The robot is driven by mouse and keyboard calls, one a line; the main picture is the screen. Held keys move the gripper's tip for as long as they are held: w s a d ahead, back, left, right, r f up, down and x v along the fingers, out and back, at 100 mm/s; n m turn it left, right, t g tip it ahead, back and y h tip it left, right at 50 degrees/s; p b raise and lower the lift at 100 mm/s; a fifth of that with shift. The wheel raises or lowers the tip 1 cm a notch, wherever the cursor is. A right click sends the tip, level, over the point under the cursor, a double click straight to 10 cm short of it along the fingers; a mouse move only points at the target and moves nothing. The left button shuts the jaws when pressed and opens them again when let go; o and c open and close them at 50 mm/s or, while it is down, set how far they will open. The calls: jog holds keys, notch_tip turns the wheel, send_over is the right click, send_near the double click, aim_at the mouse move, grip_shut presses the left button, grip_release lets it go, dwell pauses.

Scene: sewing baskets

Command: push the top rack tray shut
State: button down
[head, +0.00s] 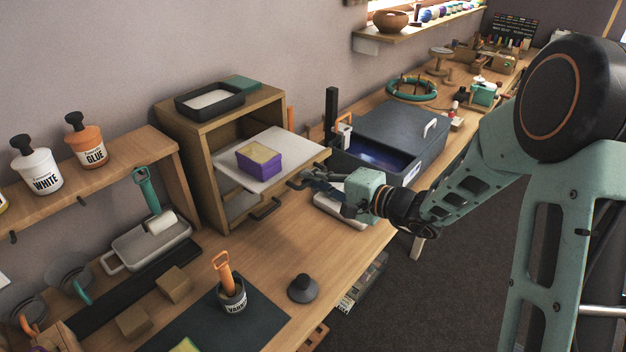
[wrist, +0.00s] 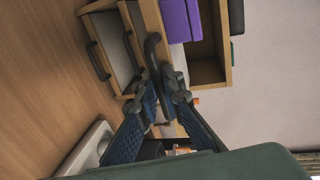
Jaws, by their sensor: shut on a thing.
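The top rack tray (head: 285,143) is a pale tray with a wooden front, sticking well out of the wooden rack (head: 202,178). A purple box (head: 259,164) with a yellowish top sits on it; its purple side shows in the wrist view (wrist: 178,20). My gripper (head: 308,181) is at the tray's front. In the wrist view its fingers (wrist: 165,88) are closed around the dark top tray handle (wrist: 153,48). The fingers hide part of the handle. A lower tray with its own dark handle (head: 266,209) is below; that handle also shows in the wrist view (wrist: 98,60).
A black bin (head: 210,98) stands on top of the rack. A dark grey box (head: 393,132) with a blue interior is right of my gripper, and a white tray (head: 338,212) lies below it. The bench in front of the rack is partly clear.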

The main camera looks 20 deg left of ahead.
aim_at(294, 169)
jog(key=r+b+x, duration=0.1)
jog(key=b+x, duration=0.2)
jog(key=x, duration=0.2)
jog(key=r+b+x, duration=0.1)
jog(key=b+x, duration=0.3)
jog(key=x, duration=0.2)
jog(key=r+b+x, duration=0.1)
jog(key=b+x, duration=0.3)
jog(key=x, duration=0.1)
jog(key=shift+w+a+r, duration=0.1)
jog(key=shift+w+a, duration=0.15)
jog(key=shift+a, duration=0.25)
jog(key=shift+w+a+r, duration=0.1)
jog(key=shift+a+r, duration=0.05)
jog(key=shift+r, duration=0.1)
jog(key=c, duration=2.1)
grip_release()
jog(key=shift+a, duration=0.15)
jog(key=shift+f, duration=0.1)
jog(key=v, duration=1.2)
